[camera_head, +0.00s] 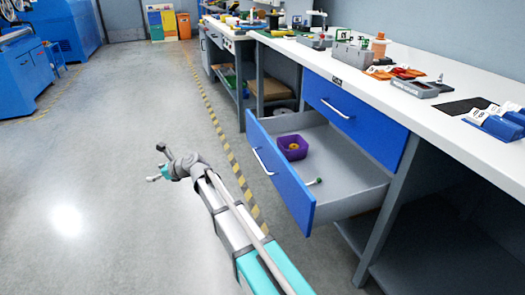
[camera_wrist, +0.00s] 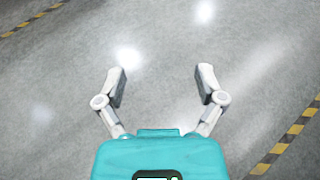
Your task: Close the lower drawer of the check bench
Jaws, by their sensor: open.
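The lower drawer (camera_head: 278,176) of the check bench (camera_head: 395,85) is pulled far out, its blue front facing the aisle with a pale bar handle (camera_head: 262,161). Inside it lie a purple bin (camera_head: 292,147) with something yellow in it and a small item with a green end (camera_head: 314,182). The upper drawer (camera_head: 352,115) above it is shut. My gripper (camera_head: 156,163) is open and empty, to the left of the drawer front and apart from it, over the floor. In the wrist view my gripper (camera_wrist: 162,82) has its fingers spread with only floor between them.
The bench top holds several fixtures, labelled blocks and a dark mat (camera_head: 466,106). Another workbench (camera_head: 232,36) stands farther back. A yellow-black floor stripe (camera_head: 222,130) runs along the benches. The grey floor to the left is clear, with blue machines (camera_head: 25,75) beyond.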

